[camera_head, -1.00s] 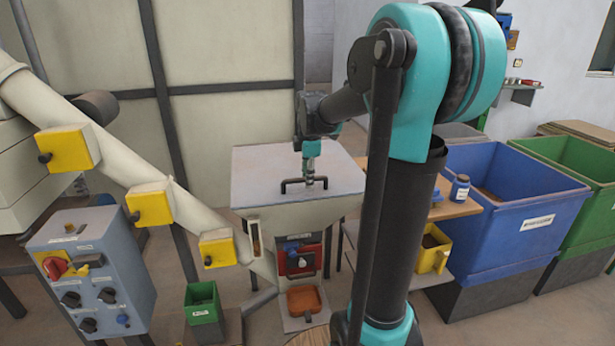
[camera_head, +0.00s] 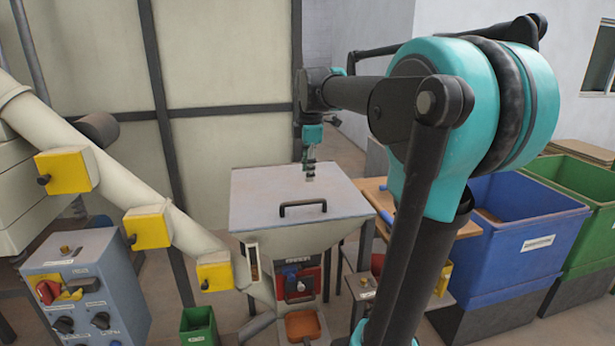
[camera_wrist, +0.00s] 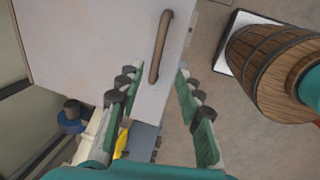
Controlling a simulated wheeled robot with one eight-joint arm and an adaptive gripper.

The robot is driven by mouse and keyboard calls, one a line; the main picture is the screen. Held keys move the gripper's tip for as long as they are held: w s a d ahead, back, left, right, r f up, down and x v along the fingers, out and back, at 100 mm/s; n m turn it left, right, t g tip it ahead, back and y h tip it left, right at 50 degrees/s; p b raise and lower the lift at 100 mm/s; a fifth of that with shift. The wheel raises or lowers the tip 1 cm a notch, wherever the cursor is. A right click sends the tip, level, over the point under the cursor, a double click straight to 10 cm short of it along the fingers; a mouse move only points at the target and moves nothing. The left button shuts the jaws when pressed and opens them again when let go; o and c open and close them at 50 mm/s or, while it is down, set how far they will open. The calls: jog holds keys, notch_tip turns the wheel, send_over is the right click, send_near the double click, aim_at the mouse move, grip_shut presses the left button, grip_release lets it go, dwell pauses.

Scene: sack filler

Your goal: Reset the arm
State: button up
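My gripper (camera_head: 310,168) hangs pointing down above the hopper's flat lid (camera_head: 262,196), in the middle of the head view. In the wrist view my gripper (camera_wrist: 157,110) shows its two green-padded fingers spread apart with nothing between them. The lid's dark bar handle (camera_head: 303,207) lies nearer the camera than the gripper. The handle also shows in the wrist view (camera_wrist: 160,48), beyond the fingertips and apart from them. My teal and black arm covers part of the right side of the head view.
A blue bin (camera_head: 518,245) and a green bin (camera_head: 592,215) stand at the right. A grey control box (camera_head: 85,290) and a sloping pipe with yellow boxes (camera_head: 150,228) stand at the left. A wooden barrel (camera_wrist: 265,62) shows in the wrist view.

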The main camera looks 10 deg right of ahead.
jog(key=s+f+m+t, duration=0.1)
jog(key=s+f+m, duration=0.8)
jog(key=f, duration=0.5)
jog(key=s+f+m, duration=0.9)
jog(key=s+f, duration=0.3)
jog(key=f, duration=0.2)
jog(key=shift+s+d+t, duration=0.15)
jog(key=shift+s+t, duration=0.25)
